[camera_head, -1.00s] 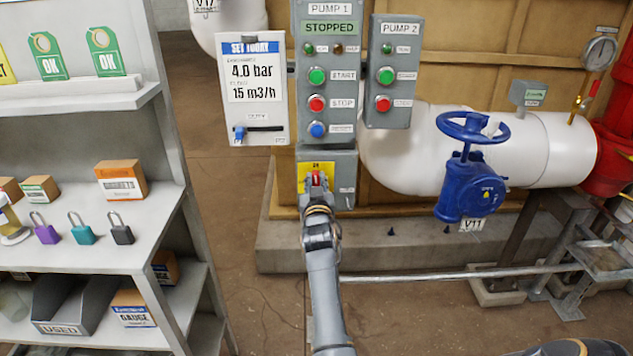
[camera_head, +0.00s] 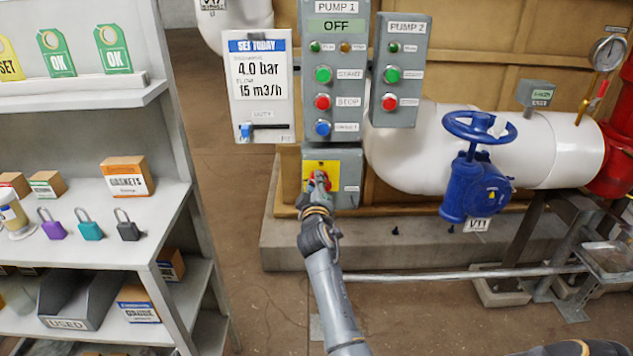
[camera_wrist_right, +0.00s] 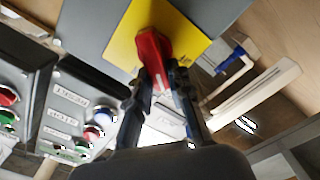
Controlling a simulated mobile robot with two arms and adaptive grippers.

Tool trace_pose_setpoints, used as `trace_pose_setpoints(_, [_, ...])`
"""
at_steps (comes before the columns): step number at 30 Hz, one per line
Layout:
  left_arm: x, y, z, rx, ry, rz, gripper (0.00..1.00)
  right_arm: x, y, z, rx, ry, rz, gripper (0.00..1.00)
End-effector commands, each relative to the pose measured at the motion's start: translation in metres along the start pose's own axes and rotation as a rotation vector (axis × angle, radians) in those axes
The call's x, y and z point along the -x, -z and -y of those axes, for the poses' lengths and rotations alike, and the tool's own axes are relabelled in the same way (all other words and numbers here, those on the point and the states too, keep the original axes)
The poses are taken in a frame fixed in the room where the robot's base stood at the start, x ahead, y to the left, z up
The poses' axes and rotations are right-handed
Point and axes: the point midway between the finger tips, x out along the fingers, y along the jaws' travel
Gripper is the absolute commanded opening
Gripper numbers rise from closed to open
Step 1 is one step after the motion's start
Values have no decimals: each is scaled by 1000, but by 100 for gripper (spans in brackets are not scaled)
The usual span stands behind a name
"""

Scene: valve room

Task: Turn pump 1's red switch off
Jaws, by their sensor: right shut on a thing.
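Pump 1's control panel (camera_head: 336,100) is a grey box whose display (camera_head: 337,27) reads OFF. Below it, a smaller grey box (camera_head: 348,170) carries the red switch on a yellow plate (camera_head: 312,166). In the right wrist view the red switch handle (camera_wrist_right: 152,52) stands out from the yellow plate (camera_wrist_right: 186,28). My right gripper (camera_head: 318,184) is at the switch, with its fingers (camera_wrist_right: 163,85) shut on the red handle, and it hides most of the handle in the head view. My left gripper is not in view.
Pump 2's panel (camera_head: 400,72) is to the right and the SET TODAY board (camera_head: 262,85) to the left. A blue valve (camera_head: 470,180) sits before the white pipe (camera_head: 545,145). A grey shelf (camera_head: 150,215) with padlocks and boxes stands at left.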

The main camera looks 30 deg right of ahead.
Motion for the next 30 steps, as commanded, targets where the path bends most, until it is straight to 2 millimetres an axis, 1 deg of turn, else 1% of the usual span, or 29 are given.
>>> trace_pose_setpoints(9, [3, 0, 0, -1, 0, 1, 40, -1, -2, 4, 297, -2, 3, 0])
trace_pose_setpoints(15, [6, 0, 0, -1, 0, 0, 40, -1, -3, 6, 449, -2, 3, 0])
trace_pose_setpoints(21, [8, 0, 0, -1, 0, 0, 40, -1, -4, 8, 557, -3, 4, 0])
trace_pose_setpoints(30, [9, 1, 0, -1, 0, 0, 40, -1, -5, 9, 630, -4, 4, 0])
